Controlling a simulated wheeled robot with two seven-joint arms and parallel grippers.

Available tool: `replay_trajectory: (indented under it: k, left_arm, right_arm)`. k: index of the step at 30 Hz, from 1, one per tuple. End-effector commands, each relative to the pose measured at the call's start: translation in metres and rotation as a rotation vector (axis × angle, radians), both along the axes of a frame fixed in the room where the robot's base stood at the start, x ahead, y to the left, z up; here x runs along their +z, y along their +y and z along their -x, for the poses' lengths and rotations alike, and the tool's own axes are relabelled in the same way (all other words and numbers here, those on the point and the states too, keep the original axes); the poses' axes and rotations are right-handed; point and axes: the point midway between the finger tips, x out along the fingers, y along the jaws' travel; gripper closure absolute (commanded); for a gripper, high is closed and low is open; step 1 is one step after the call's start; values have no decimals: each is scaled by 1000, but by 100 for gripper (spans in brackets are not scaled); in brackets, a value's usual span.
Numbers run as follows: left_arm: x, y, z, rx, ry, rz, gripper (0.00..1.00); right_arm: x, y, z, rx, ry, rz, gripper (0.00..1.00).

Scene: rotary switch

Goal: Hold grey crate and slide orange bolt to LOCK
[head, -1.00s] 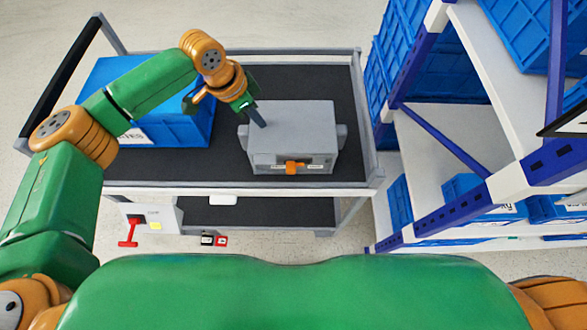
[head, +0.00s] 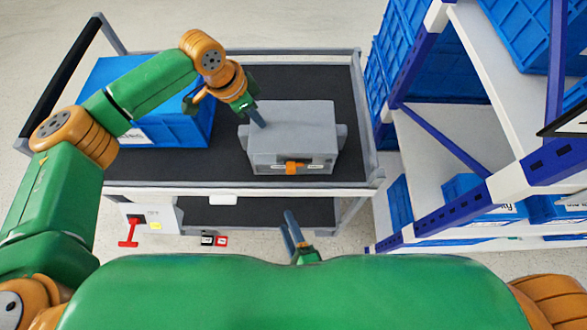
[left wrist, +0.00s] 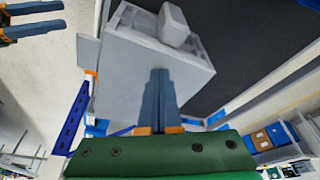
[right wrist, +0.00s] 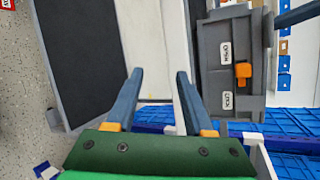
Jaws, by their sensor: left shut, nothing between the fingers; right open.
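The grey crate (head: 305,125) stands on the cart's dark top. Its orange bolt (head: 291,168) is on the front face; in the right wrist view the bolt (right wrist: 243,70) sits between an OPEN label (right wrist: 225,53) and a LOCK label (right wrist: 228,101). My left gripper (head: 260,122) is shut and empty, its fingers at the crate's top left; in the left wrist view the fingers (left wrist: 159,72) overlap the crate (left wrist: 150,55), and contact cannot be told. My right gripper (head: 287,214) is open and empty, in front of the cart and apart from the bolt.
A blue crate (head: 185,125) stands left of the grey crate on the cart. The cart's pale front rail (head: 220,190) runs below the bolt. A blue and white shelf rack (head: 430,130) with blue crates stands close on the right. A box with a red handle (head: 128,232) is at lower left.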

Motion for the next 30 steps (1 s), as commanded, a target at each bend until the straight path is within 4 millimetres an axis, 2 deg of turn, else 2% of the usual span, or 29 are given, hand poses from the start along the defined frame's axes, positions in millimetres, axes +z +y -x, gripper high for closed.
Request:
replay_trajectory:
  k: [1,4,6,9,13,24,30]
  left_arm:
    - [-3,0,2,-1,8,-4,100]
    - [-3,0,2,-1,8,-4,100]
    - [-3,0,2,-1,8,-4,100]
    - [-3,0,2,-2,9,-4,100]
    - [-3,0,2,-2,9,-4,100]
    - [-4,0,3,-2,10,-4,100]
    - [-4,1,3,-2,10,-4,100]
  right_arm:
    - [25,7,-3,-105,-2,-190,48]
    - [74,7,-7,-339,15,-616,48]
    - [96,2,-6,-481,36,-871,48]
    - [112,-4,-3,-610,61,-1100,48]
    - [115,-7,-11,-657,69,-1179,48]
    - [103,-7,-71,-652,67,-1171,48]
    - [100,-6,-81,-651,68,-1170,48]
